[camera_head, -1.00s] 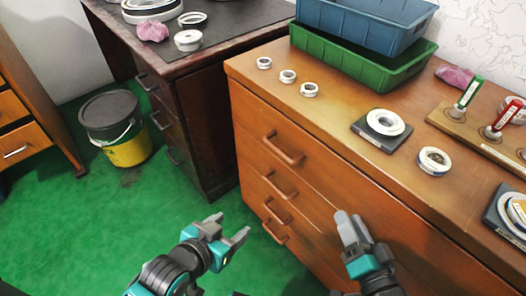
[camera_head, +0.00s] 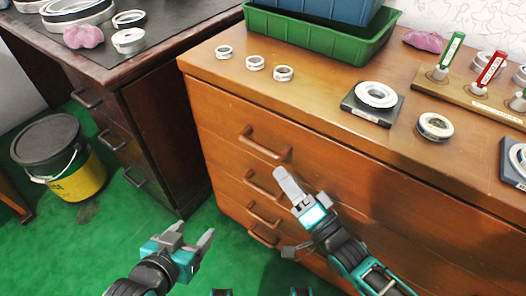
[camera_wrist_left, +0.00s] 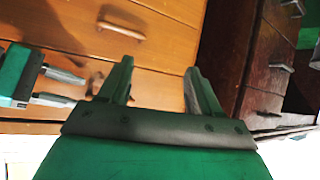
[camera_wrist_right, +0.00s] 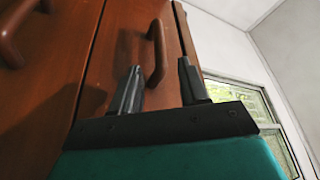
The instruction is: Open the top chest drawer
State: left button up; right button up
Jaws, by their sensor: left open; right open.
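The wooden chest (camera_head: 330,150) has several drawers stacked in its front, each with a brown bar handle. The top drawer looks closed, and its handle (camera_head: 265,143) is the uppermost one. My right gripper (camera_head: 287,185) is open and empty in front of the chest, below and slightly right of that handle in the head view. In the right wrist view, a handle (camera_wrist_right: 157,52), likely the top one, lies ahead between the open fingers (camera_wrist_right: 160,85), apart from them. My left gripper (camera_head: 193,243) is open and empty, low in front of the chest over the green floor.
The chest top holds small rings (camera_head: 255,62), a green bin (camera_head: 320,38), a ring on a dark plate (camera_head: 375,95) and a wooden rack (camera_head: 460,98). A dark desk (camera_head: 140,75) stands left of the chest. A bucket (camera_head: 75,180) stands on the floor.

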aim_at(265, 149)
jog(key=b+x, duration=0.1)
jog(key=x, duration=0.7)
jog(key=shift+w+a+b, duration=0.15)
jog(key=shift+w+b, duration=0.1)
jog(key=shift+b, duration=0.05)
grip_shut()
